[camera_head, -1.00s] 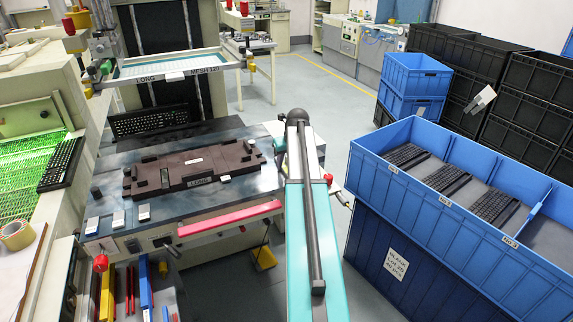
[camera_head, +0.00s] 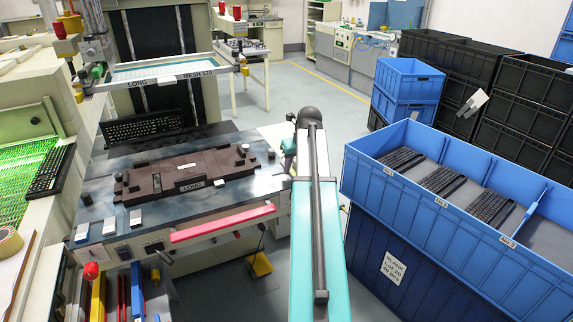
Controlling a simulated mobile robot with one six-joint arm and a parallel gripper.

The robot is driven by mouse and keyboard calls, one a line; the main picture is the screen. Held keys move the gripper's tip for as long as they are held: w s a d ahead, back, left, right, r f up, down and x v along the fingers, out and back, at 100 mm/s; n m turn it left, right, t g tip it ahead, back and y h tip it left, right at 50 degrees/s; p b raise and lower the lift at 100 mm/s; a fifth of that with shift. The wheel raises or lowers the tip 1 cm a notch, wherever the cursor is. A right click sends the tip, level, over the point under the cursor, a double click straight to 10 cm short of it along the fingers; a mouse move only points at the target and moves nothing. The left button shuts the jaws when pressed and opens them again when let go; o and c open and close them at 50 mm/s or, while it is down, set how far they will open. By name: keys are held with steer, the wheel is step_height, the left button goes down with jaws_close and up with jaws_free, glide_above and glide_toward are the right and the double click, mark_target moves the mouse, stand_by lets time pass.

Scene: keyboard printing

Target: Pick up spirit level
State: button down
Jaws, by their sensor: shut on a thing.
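I cannot make out a spirit level for certain. A long yellow bar (camera_head: 99,292) lies in the tool tray at the lower left, beside thin red tools (camera_head: 121,297) and a blue bar (camera_head: 137,290); its kind is too small to tell. My arm crosses the middle of the view, its teal and white link reaching away from the camera. My gripper does not show clearly; the arm hides its end, so its jaws and anything in them are not visible.
A brown fixture (camera_head: 160,183) sits on the press table, with a black keyboard (camera_head: 140,127) behind it and a red bar (camera_head: 222,222) at the front edge. A blue divided bin (camera_head: 420,215) holding keyboards stands right of my arm. Grey floor (camera_head: 300,85) is clear beyond.

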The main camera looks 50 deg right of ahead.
steer(key=s, duration=0.5)
steer(key=s+a+b, duration=0.1)
steer(key=s, duration=0.2)
steer(key=shift+r, duration=0.4)
steer(key=c, duration=1.9)
jaws_free()
steer(key=shift+w, duration=0.1)
jaws_close()
